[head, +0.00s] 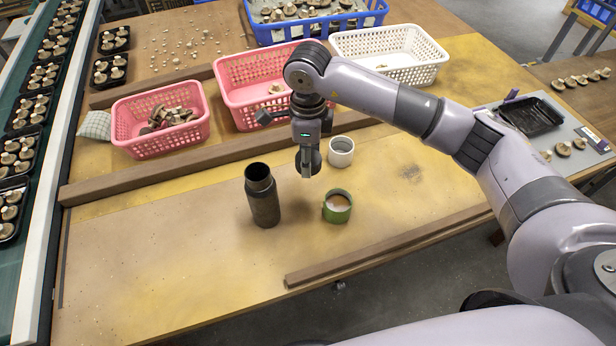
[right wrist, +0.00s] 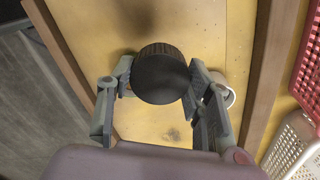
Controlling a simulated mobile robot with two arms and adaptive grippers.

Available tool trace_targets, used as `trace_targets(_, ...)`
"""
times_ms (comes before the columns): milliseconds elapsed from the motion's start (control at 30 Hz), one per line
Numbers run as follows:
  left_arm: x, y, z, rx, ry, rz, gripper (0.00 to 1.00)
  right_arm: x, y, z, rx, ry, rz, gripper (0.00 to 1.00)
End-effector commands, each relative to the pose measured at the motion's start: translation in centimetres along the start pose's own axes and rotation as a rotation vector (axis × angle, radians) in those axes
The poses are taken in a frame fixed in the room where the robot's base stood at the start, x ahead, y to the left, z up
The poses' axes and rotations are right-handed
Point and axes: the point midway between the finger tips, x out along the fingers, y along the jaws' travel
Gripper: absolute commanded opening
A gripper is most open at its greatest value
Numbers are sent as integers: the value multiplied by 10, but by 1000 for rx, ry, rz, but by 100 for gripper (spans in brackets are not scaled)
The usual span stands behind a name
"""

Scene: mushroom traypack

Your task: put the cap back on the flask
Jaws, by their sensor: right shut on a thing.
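The flask (head: 263,200) is a dark, open-topped cylinder standing upright on the yellow-brown table in the head view. The cap (right wrist: 160,75) is black, round and ribbed at the edge. My right gripper (right wrist: 161,84) is shut on the cap, with one finger on each side. In the head view the cap (head: 308,160) is held to the right of the flask's mouth, apart from it, partly hidden by the gripper. The flask cannot be made out clearly in the right wrist view. My left gripper is in neither view.
A green cup (head: 337,211) with pale contents stands right of the flask. A white cup (head: 341,146) stands behind it. Wooden bars (head: 395,246) edge the work area. Pink baskets (head: 158,137) and a white basket (head: 395,62) stand behind. The table left of the flask is clear.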

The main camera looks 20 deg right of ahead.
Motion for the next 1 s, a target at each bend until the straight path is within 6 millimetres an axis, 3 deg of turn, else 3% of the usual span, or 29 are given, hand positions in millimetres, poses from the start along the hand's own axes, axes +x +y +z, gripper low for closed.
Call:
trace_targets(100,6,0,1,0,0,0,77,-28,-1,0,0,-1,-4,36)
trace_targets(333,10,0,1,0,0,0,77,-61,0,0,0,0,0,36)
trace_targets(867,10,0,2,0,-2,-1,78,-69,0,0,0,1,1,36)
trace_targets(1000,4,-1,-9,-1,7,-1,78,-71,2,4,2,-1,3,36)
